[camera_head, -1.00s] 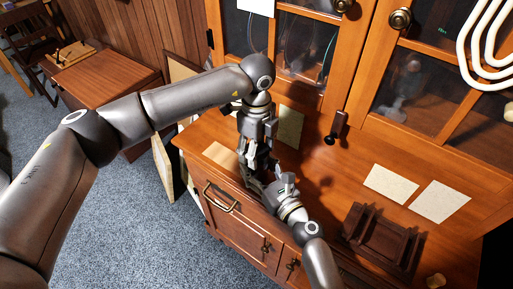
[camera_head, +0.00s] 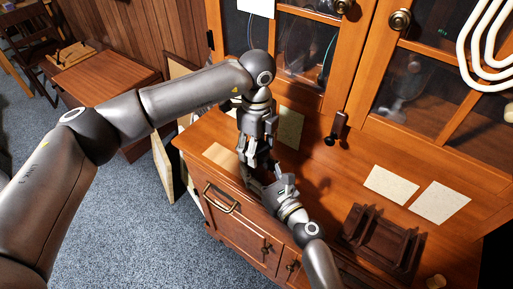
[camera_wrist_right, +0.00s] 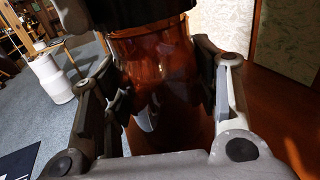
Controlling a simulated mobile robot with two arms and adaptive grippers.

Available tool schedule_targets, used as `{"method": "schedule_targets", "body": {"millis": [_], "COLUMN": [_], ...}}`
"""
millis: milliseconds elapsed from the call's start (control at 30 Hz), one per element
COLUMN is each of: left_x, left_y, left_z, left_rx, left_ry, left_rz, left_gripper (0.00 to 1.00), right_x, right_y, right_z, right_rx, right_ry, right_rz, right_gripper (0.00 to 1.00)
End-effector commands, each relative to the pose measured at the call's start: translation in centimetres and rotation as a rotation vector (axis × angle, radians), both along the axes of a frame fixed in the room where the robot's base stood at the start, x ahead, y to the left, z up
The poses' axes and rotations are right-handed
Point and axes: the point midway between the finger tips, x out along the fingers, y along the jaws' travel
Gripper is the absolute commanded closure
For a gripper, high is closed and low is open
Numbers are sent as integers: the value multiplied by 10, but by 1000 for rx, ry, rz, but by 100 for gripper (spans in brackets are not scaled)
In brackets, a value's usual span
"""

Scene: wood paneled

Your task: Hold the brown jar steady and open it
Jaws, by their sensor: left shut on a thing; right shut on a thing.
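The brown jar (camera_wrist_right: 160,75) is amber glass and fills the middle of the right wrist view, with a dark lid (camera_wrist_right: 140,10) at the top edge. My right gripper (camera_wrist_right: 165,95) is shut on the jar's body, one finger on each side. In the head view my right gripper (camera_head: 262,184) comes in from the lower right at the counter's front edge. My left gripper (camera_head: 250,158) points down from above, right over it, and is shut on the lid. In the head view the two grippers largely hide the jar.
The wooden counter (camera_head: 335,200) carries paper sheets (camera_head: 391,184) and a dark wooden rack (camera_head: 383,240) to the right. A glass-door cabinet (camera_head: 300,50) rises behind. A drawer handle (camera_head: 221,197) sticks out in front. The blue carpet (camera_head: 110,220) at left is open.

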Motion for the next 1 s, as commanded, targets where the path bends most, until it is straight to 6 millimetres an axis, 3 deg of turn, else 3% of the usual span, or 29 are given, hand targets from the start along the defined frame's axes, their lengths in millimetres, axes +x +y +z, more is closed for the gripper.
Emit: {"method": "schedule_targets", "body": {"millis": [667,1000], "left_x": [0,0], "left_y": [0,0], "left_z": [12,48], "left_rx": [1,-1], "left_ry": [-1,-2], "left_rz": [0,0], "left_gripper": [73,73], "right_x": [0,0], "right_y": [0,0], "right_z": [-2,-2], "right_rx": [-2,-2], "right_ry": [3,3], "right_rz": [0,0], "right_gripper": [100,100]}}
